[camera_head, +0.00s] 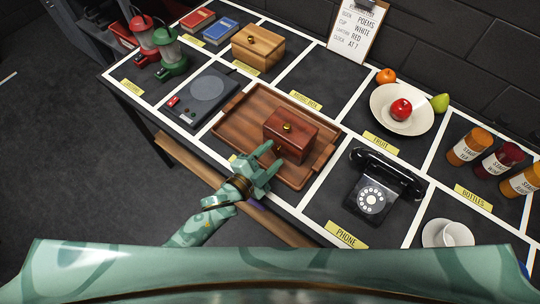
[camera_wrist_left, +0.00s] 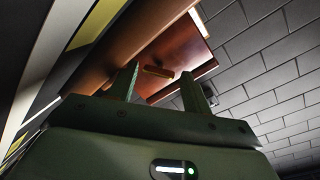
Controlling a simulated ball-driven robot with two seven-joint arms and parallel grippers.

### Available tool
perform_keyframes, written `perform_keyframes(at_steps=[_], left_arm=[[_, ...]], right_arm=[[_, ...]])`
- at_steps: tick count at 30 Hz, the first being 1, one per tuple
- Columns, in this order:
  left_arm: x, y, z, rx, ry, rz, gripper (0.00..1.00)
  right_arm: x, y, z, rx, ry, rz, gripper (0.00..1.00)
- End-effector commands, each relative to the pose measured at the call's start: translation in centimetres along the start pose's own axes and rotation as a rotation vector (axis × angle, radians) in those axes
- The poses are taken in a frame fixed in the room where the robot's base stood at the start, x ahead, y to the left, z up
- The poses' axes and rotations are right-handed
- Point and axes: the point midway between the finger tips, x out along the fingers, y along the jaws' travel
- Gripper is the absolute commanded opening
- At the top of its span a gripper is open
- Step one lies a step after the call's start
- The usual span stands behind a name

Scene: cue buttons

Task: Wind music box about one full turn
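A dark red-brown wooden box (camera_head: 290,135) with a gold knob on its lid sits on a brown wooden tray (camera_head: 240,113), and I take it to be the music box. It also shows in the left wrist view (camera_wrist_left: 184,51), with a short gold piece (camera_wrist_left: 158,72) on its face, perhaps the winding key. My left gripper (camera_head: 271,159) is open at the box's near left side. In the left wrist view the fingers (camera_wrist_left: 160,88) stand apart, and the gold piece appears beyond and between them. Contact cannot be told. My right gripper is not in view.
A black telephone (camera_head: 374,187) stands right of the tray. A grey turntable-like device (camera_head: 208,92) is to its left. A light wooden box (camera_head: 257,47), a fruit plate (camera_head: 426,118) and a clipboard (camera_head: 357,22) are behind. The section behind the tray is bare.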

Motion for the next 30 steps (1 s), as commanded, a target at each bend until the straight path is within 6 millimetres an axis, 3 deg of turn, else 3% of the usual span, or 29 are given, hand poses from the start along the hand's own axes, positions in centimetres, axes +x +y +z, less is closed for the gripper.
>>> perform_keyframes(at_steps=[22, 26, 30], left_arm=[[-0.17, 0.54, 0.26, -0.032, -0.002, 0.014, 0.59], [-0.18, 0.53, 0.41, -0.186, 0.021, 0.026, 0.59], [-0.10, 0.64, 0.75, -0.506, 0.070, 0.046, 0.59]], right_arm=[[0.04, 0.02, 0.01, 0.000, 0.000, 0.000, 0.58], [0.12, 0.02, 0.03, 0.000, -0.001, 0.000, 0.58], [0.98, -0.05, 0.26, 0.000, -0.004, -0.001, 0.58]])
